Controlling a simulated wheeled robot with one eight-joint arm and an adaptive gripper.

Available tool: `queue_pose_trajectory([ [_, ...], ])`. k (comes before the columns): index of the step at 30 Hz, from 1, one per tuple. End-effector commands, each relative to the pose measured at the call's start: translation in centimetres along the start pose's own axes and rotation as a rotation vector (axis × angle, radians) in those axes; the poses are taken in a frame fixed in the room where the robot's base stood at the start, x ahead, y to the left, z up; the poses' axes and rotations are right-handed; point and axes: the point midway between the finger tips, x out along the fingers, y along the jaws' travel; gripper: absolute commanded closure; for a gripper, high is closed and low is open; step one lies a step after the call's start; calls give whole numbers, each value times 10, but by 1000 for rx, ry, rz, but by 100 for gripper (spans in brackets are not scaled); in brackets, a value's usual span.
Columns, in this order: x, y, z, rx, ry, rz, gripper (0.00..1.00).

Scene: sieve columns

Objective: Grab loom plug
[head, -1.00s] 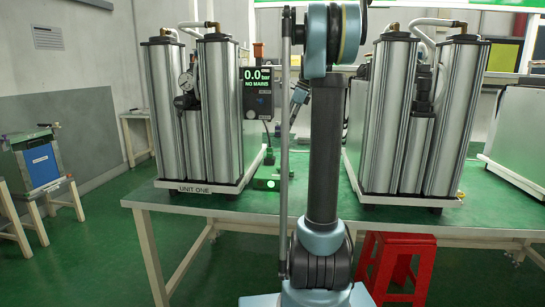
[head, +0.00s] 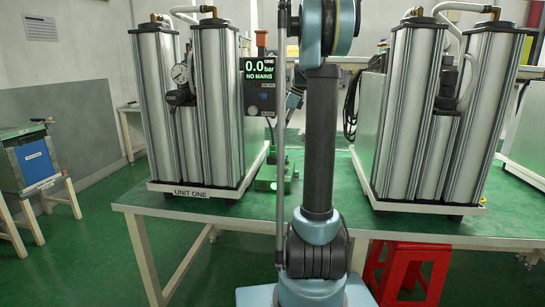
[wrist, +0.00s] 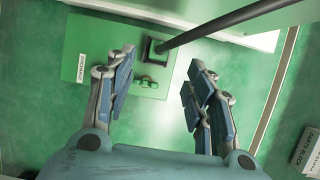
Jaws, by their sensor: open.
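In the wrist view my gripper (wrist: 158,95) is open and empty, its two fingers wide apart above a green plate (wrist: 110,55). A thick black cable or rod (wrist: 215,26) runs from the upper right to a small dark green square block (wrist: 152,52) on the plate. This end lies just beyond the fingertips, between their lines, and appears untouched. I cannot tell for certain whether it is the loom plug. In the head view the green fitting (head: 268,180) stands on the table between the two column units, partly behind my arm.
The left column unit (head: 205,110) and right column unit (head: 420,110) stand on the green table (head: 160,203). A display (head: 258,84) reads 0.0 bar, NO MAINS. A red stool (head: 405,272) is under the table.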

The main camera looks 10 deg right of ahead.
Motion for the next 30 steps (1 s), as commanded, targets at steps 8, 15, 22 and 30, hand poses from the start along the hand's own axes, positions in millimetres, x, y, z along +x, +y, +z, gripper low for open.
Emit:
queue_pose_trajectory([
  [8,45,-1,-2,2,0,-2,51],
  [15,62,-1,-2,3,0,-2,51],
  [22,88,-2,-4,3,0,-2,51],
  [30,112,-1,-4,2,0,-2,51],
])
